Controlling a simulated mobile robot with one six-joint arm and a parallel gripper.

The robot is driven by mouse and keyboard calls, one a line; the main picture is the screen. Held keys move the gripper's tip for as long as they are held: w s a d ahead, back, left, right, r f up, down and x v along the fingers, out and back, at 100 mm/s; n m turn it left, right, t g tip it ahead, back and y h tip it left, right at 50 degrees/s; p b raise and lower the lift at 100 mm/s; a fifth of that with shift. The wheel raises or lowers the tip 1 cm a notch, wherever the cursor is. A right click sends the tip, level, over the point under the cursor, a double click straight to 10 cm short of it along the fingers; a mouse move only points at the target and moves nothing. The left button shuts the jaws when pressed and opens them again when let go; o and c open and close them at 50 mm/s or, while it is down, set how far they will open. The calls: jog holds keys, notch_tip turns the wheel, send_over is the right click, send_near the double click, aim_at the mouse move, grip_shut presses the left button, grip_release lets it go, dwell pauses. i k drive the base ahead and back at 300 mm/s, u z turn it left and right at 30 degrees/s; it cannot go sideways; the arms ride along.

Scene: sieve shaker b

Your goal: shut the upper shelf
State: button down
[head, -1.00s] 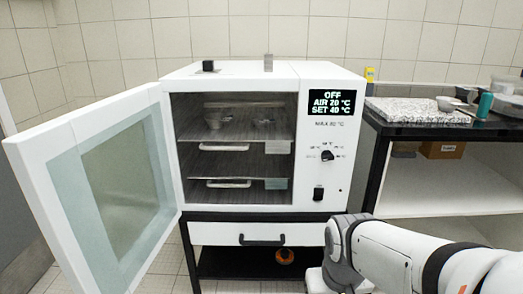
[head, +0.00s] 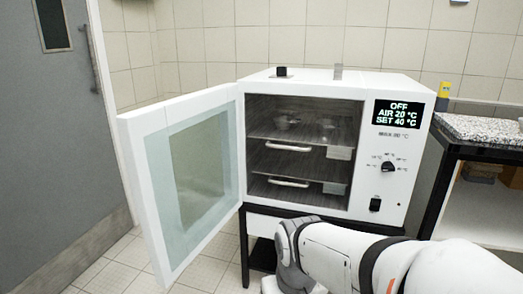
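The upper shelf is inside the white oven cabinet (head: 300,84), its pale handle (head: 288,147) at the front left and a light tag (head: 340,153) at the front right. Glassy dishes (head: 287,122) stand on it, dim in the dark interior. How far the shelf is drawn out is hard to tell. The lower shelf has a similar handle (head: 288,183) below it. The cabinet's glazed door (head: 135,150) stands wide open to the left. My white arm crosses the bottom right in front of the cabinet stand; my gripper's fingers are not visible.
A black-framed bench with a speckled top (head: 480,130) stands to the right of the cabinet. A grey room door (head: 55,130) is at the far left. Tiled floor is free below the open glazed door. The cabinet's display (head: 402,113) reads OFF.

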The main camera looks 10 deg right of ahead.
aim_at(341, 143)
jog(key=u, duration=0.15)
jog(key=k, duration=1.2)
jog(key=z, duration=0.45)
jog(key=i, duration=1.05)
jog(key=z, duration=0.1)
